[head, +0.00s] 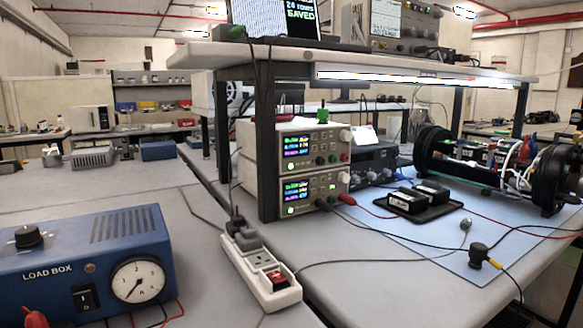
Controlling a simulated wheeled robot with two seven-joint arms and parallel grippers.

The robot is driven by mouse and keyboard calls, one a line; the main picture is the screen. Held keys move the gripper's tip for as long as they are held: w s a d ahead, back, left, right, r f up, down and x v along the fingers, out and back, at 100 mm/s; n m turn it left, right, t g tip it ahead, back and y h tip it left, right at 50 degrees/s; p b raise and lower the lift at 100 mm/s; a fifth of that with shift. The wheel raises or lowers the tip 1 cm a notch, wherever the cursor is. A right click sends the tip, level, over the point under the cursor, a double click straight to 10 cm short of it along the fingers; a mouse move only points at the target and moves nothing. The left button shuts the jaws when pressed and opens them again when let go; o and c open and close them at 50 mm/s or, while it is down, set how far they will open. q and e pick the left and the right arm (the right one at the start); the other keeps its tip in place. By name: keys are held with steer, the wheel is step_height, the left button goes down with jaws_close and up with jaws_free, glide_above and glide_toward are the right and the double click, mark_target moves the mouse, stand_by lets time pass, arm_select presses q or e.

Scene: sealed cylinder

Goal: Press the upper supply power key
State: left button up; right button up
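Two bench power supplies are stacked under the shelf. The upper supply (334,142) has a lit screen (298,145) with coloured readouts, and knobs and terminals to the right of it. A dark shelf post (267,150) stands just left of the fronts and hides part of the supplies' sides. Neither of my grippers is in view.
A white power strip (262,272) lies in front of the stack. A blue load box (130,225) stands at the left. A black tray (425,212) with dark blocks, cables and a large cylinder rig (505,165) occupy the right. The shelf (400,62) overhangs the supplies.

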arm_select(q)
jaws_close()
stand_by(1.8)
